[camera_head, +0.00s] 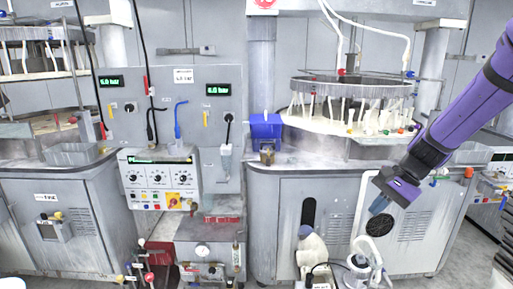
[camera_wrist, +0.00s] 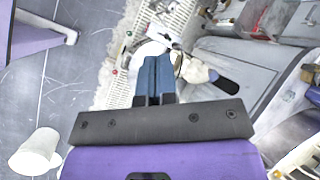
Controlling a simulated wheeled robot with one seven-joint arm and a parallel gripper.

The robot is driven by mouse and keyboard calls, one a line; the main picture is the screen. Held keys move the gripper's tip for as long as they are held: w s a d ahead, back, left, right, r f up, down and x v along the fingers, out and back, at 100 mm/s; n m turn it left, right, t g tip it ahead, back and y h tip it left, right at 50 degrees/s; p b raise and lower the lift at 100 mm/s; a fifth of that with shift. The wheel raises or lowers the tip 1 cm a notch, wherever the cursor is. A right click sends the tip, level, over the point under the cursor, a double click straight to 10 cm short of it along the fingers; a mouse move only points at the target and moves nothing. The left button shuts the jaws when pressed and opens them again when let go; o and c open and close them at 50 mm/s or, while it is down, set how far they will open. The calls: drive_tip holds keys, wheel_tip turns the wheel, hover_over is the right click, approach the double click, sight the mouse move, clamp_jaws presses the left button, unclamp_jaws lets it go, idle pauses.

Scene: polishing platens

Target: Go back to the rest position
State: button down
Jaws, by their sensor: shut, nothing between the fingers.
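My gripper (camera_head: 380,204) hangs at the end of my purple and black arm at the right of the head view, pointing down in front of the right grey cabinet. In the wrist view my gripper (camera_wrist: 154,62) shows its two blue fingers pressed together, shut with nothing between them. It touches nothing that I can see. Part of my arm runs out of the head view at the upper right.
The right cabinet (camera_head: 290,215) carries a round polishing machine (camera_head: 350,88). A blue bin (camera_head: 265,128) stands on its counter. A control panel (camera_head: 160,178) is at centre left. A white pump-like device (camera_head: 312,250) stands low in front. Grey floor (camera_wrist: 70,75) shows in the wrist view.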

drive_tip(key=s+r+n+t+h, duration=0.2)
drive_tip(key=s+r+n, duration=0.3)
drive_tip(key=s, duration=0.6)
drive_tip(key=s+r+n+t+h, duration=0.3)
drive_tip(key=s+r+n+h, duration=0.1)
drive_tip(key=s+r, duration=0.6)
drive_tip(key=shift+s+d+r+n, duration=0.15)
drive_tip(key=shift+s+d+n, duration=0.3)
drive_tip(key=shift+s, duration=0.5)
drive_tip(key=shift+d, duration=0.1)
